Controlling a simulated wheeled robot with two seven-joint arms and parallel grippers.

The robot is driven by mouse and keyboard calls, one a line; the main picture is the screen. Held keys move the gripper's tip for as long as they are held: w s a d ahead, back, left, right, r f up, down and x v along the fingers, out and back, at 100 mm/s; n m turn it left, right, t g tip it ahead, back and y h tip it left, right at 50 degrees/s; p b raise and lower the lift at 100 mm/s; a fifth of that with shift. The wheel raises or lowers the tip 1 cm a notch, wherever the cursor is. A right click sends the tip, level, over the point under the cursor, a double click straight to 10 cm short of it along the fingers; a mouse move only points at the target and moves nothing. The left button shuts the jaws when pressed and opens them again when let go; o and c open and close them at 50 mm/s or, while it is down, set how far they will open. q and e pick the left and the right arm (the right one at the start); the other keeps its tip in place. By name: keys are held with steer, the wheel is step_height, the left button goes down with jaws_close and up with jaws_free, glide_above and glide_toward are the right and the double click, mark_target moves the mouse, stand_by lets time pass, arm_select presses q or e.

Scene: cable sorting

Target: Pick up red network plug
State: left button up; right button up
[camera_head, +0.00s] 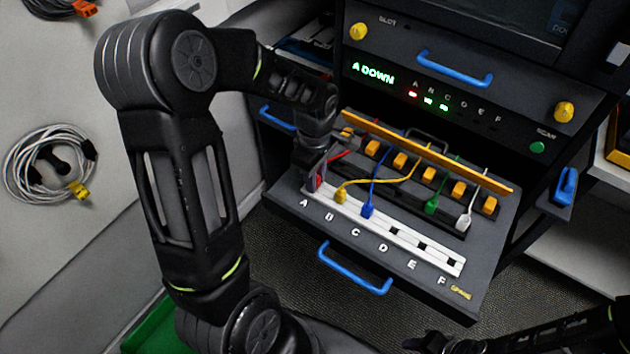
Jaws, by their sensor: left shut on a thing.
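The red network plug (319,182) is at the left end of the white socket strip (400,240), by the letter A. My left gripper (314,178) reaches down over it and is shut on it. The fingers hide part of the plug, and I cannot tell whether it is still seated in the strip. A short red cable (340,154) runs up behind the gripper. My right arm shows dark at the lower right edge, and its gripper (432,344) is too unclear to read.
Yellow (341,196) and blue (367,210) plugs stand close right of the red one. Green (431,206) and white (463,222) plugs are farther right. An orange bar (430,153) spans behind. A blue handle (354,270) juts from the tray front. The panel display (373,74) reads "A DOWN".

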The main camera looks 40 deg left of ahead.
arm_select(q)
jaws_close()
steer(key=shift+r, duration=0.3)
step_height(320, 180, up, 9)
steer(key=shift+r+b, duration=0.2)
steer(key=shift+b, duration=0.2)
stand_by(0.5)
step_height(320, 180, up, 4)
steer(key=p, duration=0.2)
steer(key=shift+f+p, duration=0.25)
steer(key=shift+p, duration=0.1)
stand_by(0.3)
